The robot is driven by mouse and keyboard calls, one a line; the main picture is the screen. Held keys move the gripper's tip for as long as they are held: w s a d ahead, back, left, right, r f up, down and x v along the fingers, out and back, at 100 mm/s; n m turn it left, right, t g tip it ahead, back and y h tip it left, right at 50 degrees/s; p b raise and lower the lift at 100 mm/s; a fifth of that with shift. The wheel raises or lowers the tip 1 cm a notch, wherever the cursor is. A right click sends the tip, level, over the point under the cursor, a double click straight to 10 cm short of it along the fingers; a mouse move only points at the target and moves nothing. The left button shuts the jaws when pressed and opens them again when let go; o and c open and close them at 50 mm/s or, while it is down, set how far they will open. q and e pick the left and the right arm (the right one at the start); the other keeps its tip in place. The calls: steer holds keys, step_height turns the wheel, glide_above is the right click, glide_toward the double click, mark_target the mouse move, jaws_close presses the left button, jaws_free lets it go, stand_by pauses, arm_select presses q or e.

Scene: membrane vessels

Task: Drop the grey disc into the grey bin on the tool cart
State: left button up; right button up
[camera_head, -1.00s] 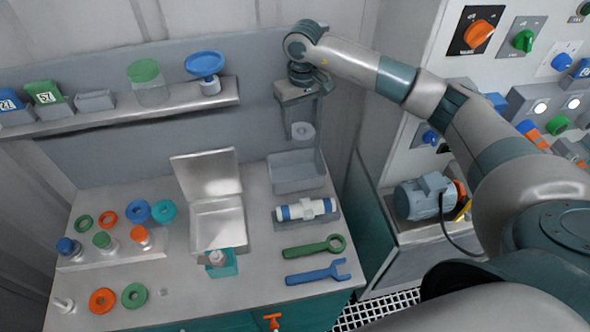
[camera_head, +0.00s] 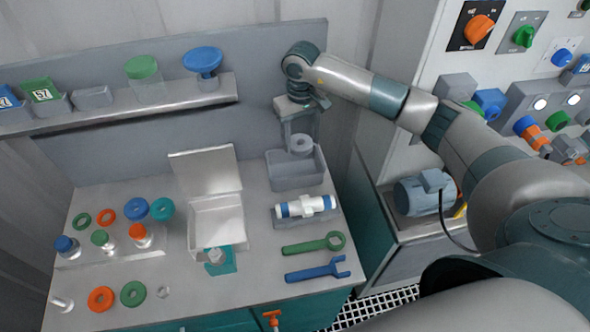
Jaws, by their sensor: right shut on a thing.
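The grey disc (camera_head: 300,146) is a thick grey ring with a hole in its middle. My right gripper (camera_head: 301,136) points down and is shut on it, just over the grey bin. The grey bin (camera_head: 297,178) is an open tray at the back right of the tool cart's top (camera_head: 185,284). The disc overlaps the bin's back part in the picture; I cannot tell its exact height above the floor of the bin. My left gripper is not in view.
In front of the bin lie a white-and-blue cylinder (camera_head: 305,206), a green wrench (camera_head: 314,244) and a blue wrench (camera_head: 318,271). An open white box (camera_head: 217,216) stands to its left. Rings and small bottles fill the left side. A shelf (camera_head: 150,105) runs along the back.

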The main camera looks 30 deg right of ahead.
steer(key=shift+f, duration=0.1)
steer(key=o, duration=1.1)
steer(key=shift+o, duration=0.2)
steer(key=shift+r+b, duration=0.5)
steer(key=shift+r, duration=0.2)
step_height(320, 180, up, 16)
steer(key=b, duration=0.5)
steer(key=shift+b, duration=0.4)
